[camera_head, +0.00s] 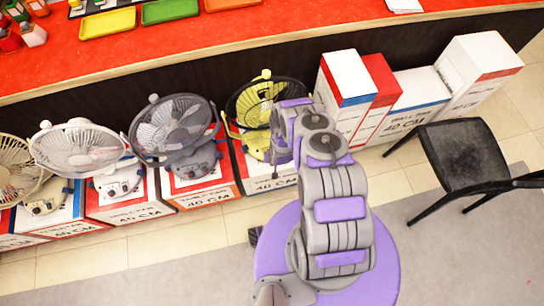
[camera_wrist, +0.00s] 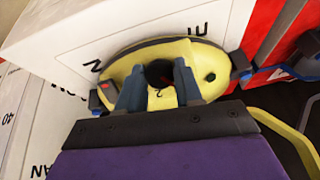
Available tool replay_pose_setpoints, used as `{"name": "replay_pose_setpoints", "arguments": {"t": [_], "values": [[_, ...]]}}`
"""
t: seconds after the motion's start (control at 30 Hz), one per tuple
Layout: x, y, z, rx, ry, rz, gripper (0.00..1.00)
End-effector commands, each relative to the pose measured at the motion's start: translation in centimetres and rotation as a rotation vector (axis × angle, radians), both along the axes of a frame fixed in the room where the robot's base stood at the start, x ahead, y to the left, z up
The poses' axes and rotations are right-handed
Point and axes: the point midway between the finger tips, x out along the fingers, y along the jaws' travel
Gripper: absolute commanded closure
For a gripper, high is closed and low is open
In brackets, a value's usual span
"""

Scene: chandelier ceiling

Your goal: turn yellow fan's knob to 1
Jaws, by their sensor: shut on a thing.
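The yellow fan (camera_head: 246,104) stands on a white box in the row of fans, just left of my arm in the head view. The wrist view shows its yellow control base (camera_wrist: 120,66) close up, with a small printed "2" near the knob. The dark round knob (camera_wrist: 158,72) sits between the two blue-grey fingers of my gripper (camera_wrist: 158,84). The gripper is shut on the knob, one finger on each side. The fingers hide parts of the knob, and its pointer setting cannot be read. In the head view my arm hides the knob.
A dark grey fan (camera_head: 173,131) and a white fan (camera_head: 78,149) stand to the left on boxes (camera_head: 128,212). White, red and blue boxes (camera_head: 345,78) stand to the right. A black chair (camera_head: 463,156) is at far right. The red counter (camera_head: 238,26) runs behind.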

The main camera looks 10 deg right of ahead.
Motion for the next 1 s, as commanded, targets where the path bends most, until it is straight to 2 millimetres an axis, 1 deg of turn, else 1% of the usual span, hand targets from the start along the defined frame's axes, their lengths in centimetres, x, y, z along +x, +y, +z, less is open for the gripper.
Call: {"name": "replay_pose_setpoints", "arguments": {"t": [0.03, 0.4, 0.63, 1.0], "values": [[0.35, -0.13, 0.11, 0.023, -0.008, -0.027, 0.95], [0.36, -0.22, 0.11, 0.155, -0.010, -0.173, 0.96], [0.39, -0.28, 0.14, 0.183, -0.010, -0.206, 0.96], [0.44, -0.28, 0.18, 0.185, -0.011, -0.209, 0.96]]}}
